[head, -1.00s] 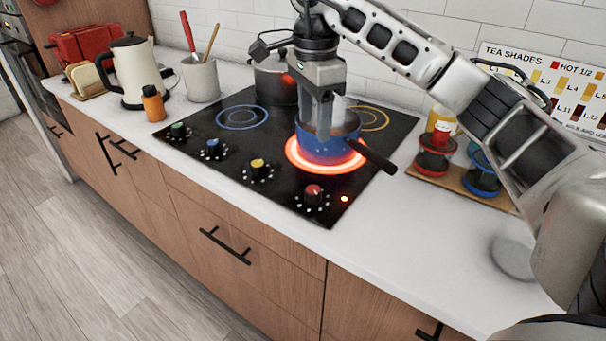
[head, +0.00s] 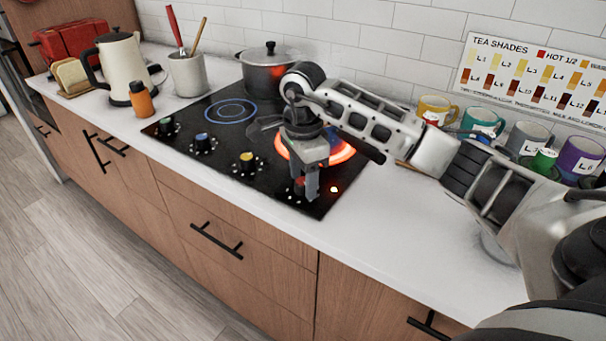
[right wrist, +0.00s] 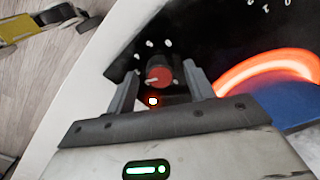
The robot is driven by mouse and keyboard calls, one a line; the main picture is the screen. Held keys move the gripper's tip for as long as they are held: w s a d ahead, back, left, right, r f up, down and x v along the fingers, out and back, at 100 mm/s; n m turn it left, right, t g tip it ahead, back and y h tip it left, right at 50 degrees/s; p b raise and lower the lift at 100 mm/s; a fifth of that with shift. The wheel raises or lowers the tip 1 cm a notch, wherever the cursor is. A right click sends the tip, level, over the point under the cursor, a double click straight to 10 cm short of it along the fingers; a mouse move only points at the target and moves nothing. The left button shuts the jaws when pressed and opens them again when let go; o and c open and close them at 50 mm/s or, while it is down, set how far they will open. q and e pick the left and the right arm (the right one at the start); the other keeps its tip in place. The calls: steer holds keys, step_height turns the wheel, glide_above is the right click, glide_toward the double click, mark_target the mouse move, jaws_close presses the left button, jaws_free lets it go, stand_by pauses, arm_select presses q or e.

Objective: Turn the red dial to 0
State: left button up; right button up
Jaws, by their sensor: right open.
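The red dial (right wrist: 159,77) shows in the right wrist view on the black cooktop, between the two fingers of my right gripper (right wrist: 160,80). It has a pale pointer mark and white dots around it. The fingers stand apart on either side; I cannot tell whether they touch it. In the head view my right gripper (head: 306,186) points down at the cooktop's front right corner and mostly hides the dial. The right burner (head: 342,152) glows orange-red. A small light (right wrist: 153,101) near the dial is lit. My left gripper is out of view.
A blue pan (right wrist: 290,108) is beside the glowing ring. A grey pot (head: 270,70) stands at the back. Mugs stand at the right; the counter (head: 375,225) in front is clear.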

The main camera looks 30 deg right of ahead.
steer(key=c, duration=1)
